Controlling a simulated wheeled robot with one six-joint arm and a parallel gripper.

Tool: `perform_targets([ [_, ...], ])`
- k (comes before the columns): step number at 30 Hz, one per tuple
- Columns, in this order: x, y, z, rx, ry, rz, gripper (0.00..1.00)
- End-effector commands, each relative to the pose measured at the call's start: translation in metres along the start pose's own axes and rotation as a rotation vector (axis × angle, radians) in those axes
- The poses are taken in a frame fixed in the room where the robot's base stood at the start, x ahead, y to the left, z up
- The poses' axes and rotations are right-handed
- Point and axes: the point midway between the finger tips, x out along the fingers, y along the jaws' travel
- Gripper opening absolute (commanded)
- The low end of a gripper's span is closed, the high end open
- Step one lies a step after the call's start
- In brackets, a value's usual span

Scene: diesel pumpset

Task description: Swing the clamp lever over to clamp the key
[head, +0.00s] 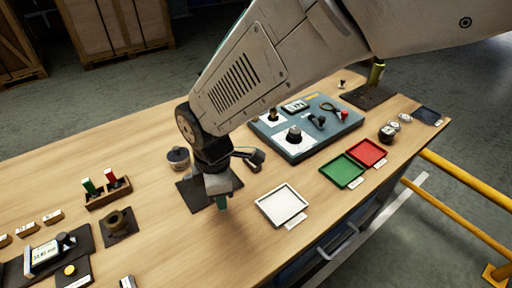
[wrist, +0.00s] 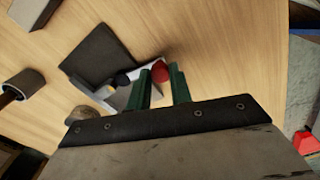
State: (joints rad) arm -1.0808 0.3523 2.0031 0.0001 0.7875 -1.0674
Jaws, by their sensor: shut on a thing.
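My gripper (head: 222,203) points down over a dark mat (head: 192,197) in the middle of the bench. In the wrist view, its two green fingers (wrist: 161,88) are closed around a red ball knob (wrist: 160,72), which looks like the end of the clamp lever. A pale metal fixture (wrist: 116,97) with a black knob (wrist: 122,80) sits beside the fingers, on the dark mat. The lever's arm and its pivot are hidden by the fingers. I cannot make out the key. In the head view my gripper and wrist hide the fixture.
A white tray (head: 268,208) lies right of my gripper, with green (head: 342,172) and red (head: 366,153) trays beyond. A grey-blue panel (head: 345,127) stands behind them. A round pot (head: 178,158) is close by.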

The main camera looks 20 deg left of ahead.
Motion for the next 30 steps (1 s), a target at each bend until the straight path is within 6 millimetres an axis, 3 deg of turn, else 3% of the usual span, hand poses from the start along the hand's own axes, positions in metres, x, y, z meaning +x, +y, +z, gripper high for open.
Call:
perform_targets([
  [13, -0.003, 0.003, -0.003, -0.014, 0.004, 0.009, 0.0],
  [14, -0.003, 0.003, -0.003, -0.013, 0.004, 0.009, 0.24],
  [16, -0.002, 0.003, -0.003, -0.013, 0.004, 0.009, 0.43],
  [25, -0.002, 0.001, -0.002, -0.013, 0.002, 0.004, 0.43],
  [30, -0.022, 0.002, -0.002, -0.013, 0.004, 0.007, 0.43],
])
